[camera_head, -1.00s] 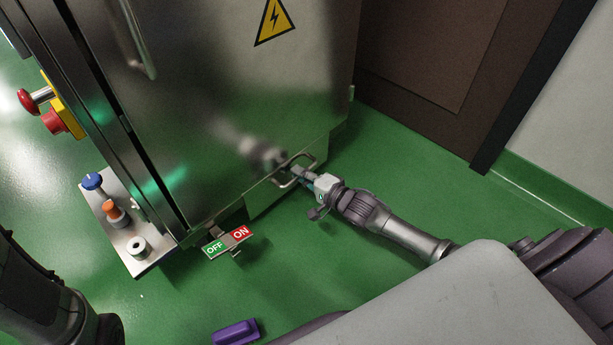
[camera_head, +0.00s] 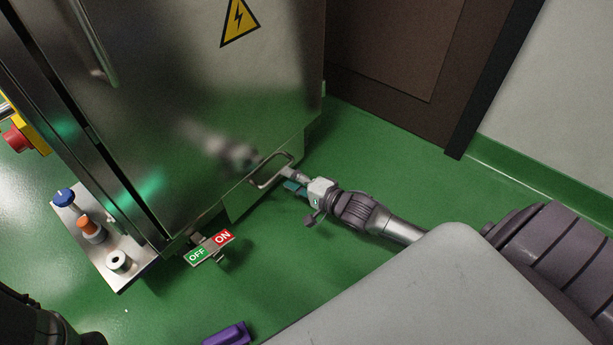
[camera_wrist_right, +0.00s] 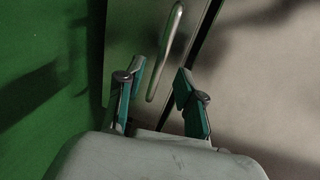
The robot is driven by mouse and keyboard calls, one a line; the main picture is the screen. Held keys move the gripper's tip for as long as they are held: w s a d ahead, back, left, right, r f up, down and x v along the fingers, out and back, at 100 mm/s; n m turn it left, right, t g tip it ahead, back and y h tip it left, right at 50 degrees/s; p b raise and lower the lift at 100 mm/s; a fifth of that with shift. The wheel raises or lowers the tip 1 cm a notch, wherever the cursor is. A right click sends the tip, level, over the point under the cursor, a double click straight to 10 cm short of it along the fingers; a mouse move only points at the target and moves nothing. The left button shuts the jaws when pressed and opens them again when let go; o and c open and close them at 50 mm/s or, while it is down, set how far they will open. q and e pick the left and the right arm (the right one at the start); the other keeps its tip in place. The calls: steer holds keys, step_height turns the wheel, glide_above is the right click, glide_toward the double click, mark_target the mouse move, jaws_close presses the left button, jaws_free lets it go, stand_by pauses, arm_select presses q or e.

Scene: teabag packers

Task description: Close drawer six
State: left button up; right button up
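The low drawer (camera_head: 262,193), which I take as drawer six, is at the foot of the steel cabinet, with a metal loop handle (camera_head: 270,171). In the right wrist view the handle (camera_wrist_right: 165,50) is a slanted bar ahead of and between my fingertips. My right gripper (camera_head: 290,180) is beside the handle in the head view. In the right wrist view its teal fingers (camera_wrist_right: 160,78) are spread apart with nothing held. How far the drawer stands out is hard to tell. My left gripper is not in view.
The steel cabinet (camera_head: 190,90) fills the left. An OFF/ON switch plate (camera_head: 210,247) and a plate with knobs (camera_head: 103,245) jut out at its base. A purple object (camera_head: 228,334) lies low in the picture. A brown door (camera_head: 395,50) stands behind. Green floor right of the drawer is clear.

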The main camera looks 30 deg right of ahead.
steer(key=v, duration=0.7)
steer(key=shift+w+a+r, duration=0.1)
